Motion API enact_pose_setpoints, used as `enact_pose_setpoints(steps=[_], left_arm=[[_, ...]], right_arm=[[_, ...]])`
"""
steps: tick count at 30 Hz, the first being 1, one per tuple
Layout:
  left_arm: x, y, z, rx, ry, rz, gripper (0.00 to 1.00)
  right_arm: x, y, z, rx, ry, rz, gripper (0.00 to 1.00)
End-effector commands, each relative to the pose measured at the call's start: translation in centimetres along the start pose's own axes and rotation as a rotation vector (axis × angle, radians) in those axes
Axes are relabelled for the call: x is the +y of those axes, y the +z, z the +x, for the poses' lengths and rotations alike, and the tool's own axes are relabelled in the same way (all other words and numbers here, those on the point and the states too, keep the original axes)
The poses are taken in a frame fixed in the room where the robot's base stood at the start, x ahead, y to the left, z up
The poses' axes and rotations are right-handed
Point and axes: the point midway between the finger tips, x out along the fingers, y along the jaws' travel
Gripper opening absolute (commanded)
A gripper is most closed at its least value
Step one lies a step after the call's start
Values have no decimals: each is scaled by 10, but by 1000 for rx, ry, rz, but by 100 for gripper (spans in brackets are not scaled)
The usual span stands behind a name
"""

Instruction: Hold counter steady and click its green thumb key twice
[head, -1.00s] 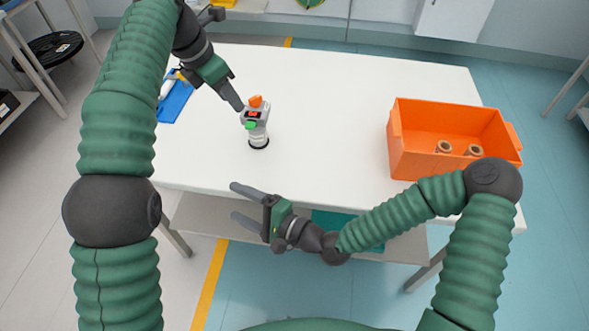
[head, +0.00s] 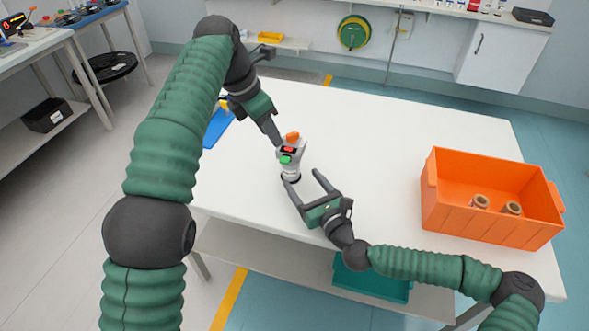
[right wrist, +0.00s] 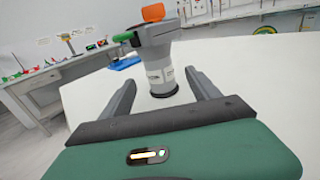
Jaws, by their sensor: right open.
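The counter (head: 291,170) stands upright on the white table (head: 400,140). It has a grey-white body, a dark base ring, an orange knob (head: 293,137), a red display and a green thumb key (head: 286,159). My left gripper (head: 274,137) is at the counter's upper left, its finger close to the head; whether it touches or is open is unclear. My right gripper (head: 303,179) is open, low in front of the counter. In the right wrist view, the counter's body (right wrist: 160,75) shows between the two fingers, with gaps, and the green key (right wrist: 122,37) sticks out left.
An orange bin (head: 490,220) with brown spools stands at the table's right. A blue mat (head: 217,128) lies at the left edge, partly behind my left arm. The table's back and middle are clear. A teal bin (head: 370,280) sits under the table's front.

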Motion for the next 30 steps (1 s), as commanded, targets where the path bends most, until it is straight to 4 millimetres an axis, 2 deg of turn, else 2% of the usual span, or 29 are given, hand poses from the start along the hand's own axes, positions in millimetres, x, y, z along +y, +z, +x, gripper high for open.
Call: enact_pose_setpoints(steps=[3,9,19,30], left_arm=[[0,0,0,0,0,0,36],[0,0,0,0,0,0,36],[0,0,0,0,0,0,36],[0,0,0,0,0,0,36]], right_arm=[[1,1,28,-2,1,-3,71],[1,1,58,-1,1,-2,71],[0,1,64,-1,0,-1,71],[0,1,64,-1,0,-1,24]])
